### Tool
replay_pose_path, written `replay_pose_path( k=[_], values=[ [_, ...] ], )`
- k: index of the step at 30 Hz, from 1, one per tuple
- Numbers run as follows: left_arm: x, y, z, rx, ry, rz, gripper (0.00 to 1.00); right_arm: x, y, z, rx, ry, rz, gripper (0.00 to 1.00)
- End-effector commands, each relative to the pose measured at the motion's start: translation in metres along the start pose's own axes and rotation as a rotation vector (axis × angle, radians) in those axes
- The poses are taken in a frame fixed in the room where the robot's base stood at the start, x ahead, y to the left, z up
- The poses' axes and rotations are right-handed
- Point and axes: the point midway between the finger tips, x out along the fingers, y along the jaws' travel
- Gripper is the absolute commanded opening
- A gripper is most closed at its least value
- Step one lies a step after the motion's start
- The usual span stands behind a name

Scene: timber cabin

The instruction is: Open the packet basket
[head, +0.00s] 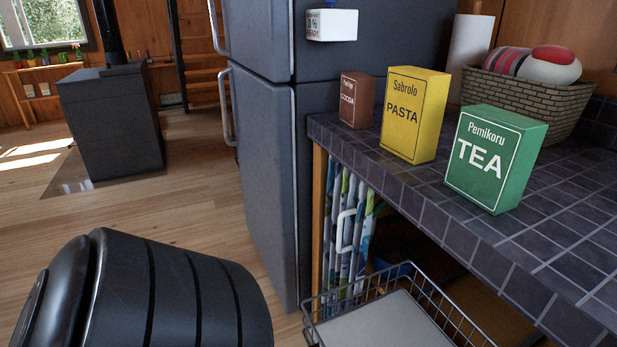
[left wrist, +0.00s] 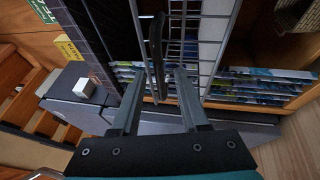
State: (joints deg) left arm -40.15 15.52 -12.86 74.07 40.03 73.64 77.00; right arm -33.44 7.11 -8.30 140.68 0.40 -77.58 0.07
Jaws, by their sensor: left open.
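A wire basket (head: 447,306) shows below the tiled counter at the bottom of the head view, with a pale flat base inside. The frame's lower edge cuts it off. The left wrist view shows wire mesh (left wrist: 190,50) and stacked packets (left wrist: 262,90). My left gripper (left wrist: 161,75) is open there. A dark upright bar (left wrist: 157,45) appears between its fingers, not visibly gripped; I cannot tell its depth. My right gripper is not in view.
The tiled counter (head: 560,215) carries cocoa (head: 356,100), pasta (head: 415,115) and tea (head: 493,160) boxes and a woven basket (head: 530,95). A dark fridge (head: 265,150) stands left of it. The wooden floor (head: 180,205) at left has free room.

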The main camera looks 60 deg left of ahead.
Motion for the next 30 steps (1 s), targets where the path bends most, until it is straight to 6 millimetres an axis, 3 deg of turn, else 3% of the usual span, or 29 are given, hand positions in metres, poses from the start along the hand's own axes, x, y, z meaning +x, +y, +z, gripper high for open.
replay_pose_path(
  k=[8, 13, 24, 30],
  values=[
    [0.0, 0.0, 0.0, 0.0, 0.001, 0.001, 0.45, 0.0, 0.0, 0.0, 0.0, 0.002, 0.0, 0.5],
    [-0.013, -0.001, 0.0, 0.001, 0.001, -0.002, 0.45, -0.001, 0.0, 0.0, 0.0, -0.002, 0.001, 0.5],
    [-0.1, -0.002, 0.0, 0.001, 0.002, -0.006, 0.45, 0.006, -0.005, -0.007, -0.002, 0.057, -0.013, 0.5],
    [-0.135, -0.002, 0.0, 0.0, 0.001, -0.002, 0.45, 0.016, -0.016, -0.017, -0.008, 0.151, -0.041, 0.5]
  ],
)
